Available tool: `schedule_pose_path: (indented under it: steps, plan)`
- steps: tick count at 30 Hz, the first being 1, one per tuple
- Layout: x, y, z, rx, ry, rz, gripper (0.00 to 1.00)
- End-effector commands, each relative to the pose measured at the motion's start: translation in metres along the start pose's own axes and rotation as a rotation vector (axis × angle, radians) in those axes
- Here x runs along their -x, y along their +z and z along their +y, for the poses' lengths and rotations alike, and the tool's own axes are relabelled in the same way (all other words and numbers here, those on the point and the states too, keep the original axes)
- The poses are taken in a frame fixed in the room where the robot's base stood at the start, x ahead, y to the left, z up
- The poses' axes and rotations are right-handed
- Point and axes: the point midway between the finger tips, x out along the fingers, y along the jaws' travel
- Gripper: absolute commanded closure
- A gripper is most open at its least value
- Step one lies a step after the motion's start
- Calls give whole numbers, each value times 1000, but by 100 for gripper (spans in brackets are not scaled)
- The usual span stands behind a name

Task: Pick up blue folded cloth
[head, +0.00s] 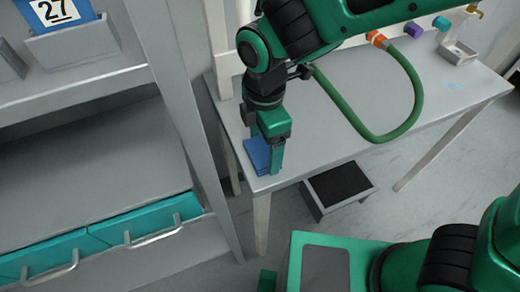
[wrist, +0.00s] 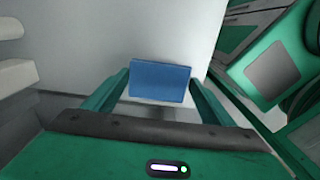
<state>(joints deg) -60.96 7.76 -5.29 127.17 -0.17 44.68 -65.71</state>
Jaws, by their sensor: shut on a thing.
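The blue folded cloth (head: 257,155) is at the left front corner of the grey table (head: 340,110) in the head view. My gripper (head: 268,158) points down over that corner, with its fingers at the cloth. In the wrist view the cloth (wrist: 160,82) is a flat blue rectangle between the two green fingers of my gripper (wrist: 158,85). My gripper is shut on the cloth. The fingers hide part of the cloth in the head view, and I cannot tell whether it still touches the tabletop.
A grey shelf unit with teal drawers (head: 145,220) stands close on the left. A green hose (head: 385,135) loops over the table. Purple and blue items and a clear dispenser (head: 460,50) are at the table's far right. A step stool (head: 338,187) stands below the front edge.

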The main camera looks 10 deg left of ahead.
Motion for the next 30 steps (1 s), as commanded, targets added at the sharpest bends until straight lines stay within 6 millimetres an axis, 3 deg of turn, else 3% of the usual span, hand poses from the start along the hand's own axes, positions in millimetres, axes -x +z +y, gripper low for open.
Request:
schedule_pose_path:
  steps: [8, 21, 30]
  plan:
    - [9, 0, 1, -1, 1, 1, 44]
    - [84, 0, 1, -2, 3, 1, 44]
    - [101, 0, 0, 0, 0, 0, 44]
